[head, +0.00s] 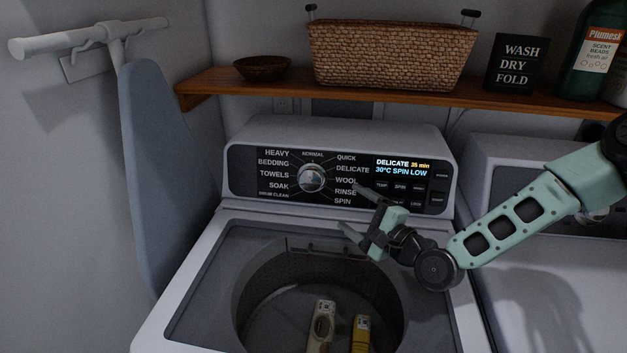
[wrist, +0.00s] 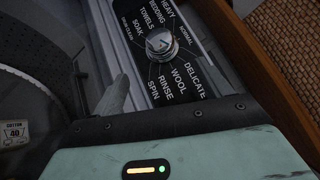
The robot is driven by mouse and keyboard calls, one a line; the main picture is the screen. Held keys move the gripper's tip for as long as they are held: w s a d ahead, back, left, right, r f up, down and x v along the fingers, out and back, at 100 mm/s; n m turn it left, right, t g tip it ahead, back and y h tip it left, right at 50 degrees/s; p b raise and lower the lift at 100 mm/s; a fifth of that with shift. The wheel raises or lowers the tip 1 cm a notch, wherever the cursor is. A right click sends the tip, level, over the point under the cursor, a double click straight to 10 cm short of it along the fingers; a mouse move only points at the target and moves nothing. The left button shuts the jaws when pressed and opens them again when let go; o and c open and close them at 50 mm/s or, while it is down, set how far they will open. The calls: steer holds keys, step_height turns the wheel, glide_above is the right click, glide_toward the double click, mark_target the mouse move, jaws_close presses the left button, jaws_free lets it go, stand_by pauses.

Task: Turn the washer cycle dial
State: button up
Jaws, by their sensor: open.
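The washer cycle dial (head: 312,177) is a round silver knob on the black control panel (head: 262,185), ringed by cycle names. It also shows in the wrist view (wrist: 161,43). Where its pointer aims is too small to tell. The lit display (head: 403,167) reads DELICATE, 35 min, 30°C, spin low. My gripper (head: 350,208) is open and empty. It is right of and below the dial, over the washer's rear edge, apart from the dial.
A wooden shelf (head: 280,90) above holds a wicker basket (head: 390,55). An ironing board (head: 165,170) stands left. The space before the dial is clear.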

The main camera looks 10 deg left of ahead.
mark_target(313, 182)
steer(key=p+x, duration=0.4)
steer(key=x, duration=1)
steer(key=shift+a, duration=0.1)
steer(key=c, duration=1)
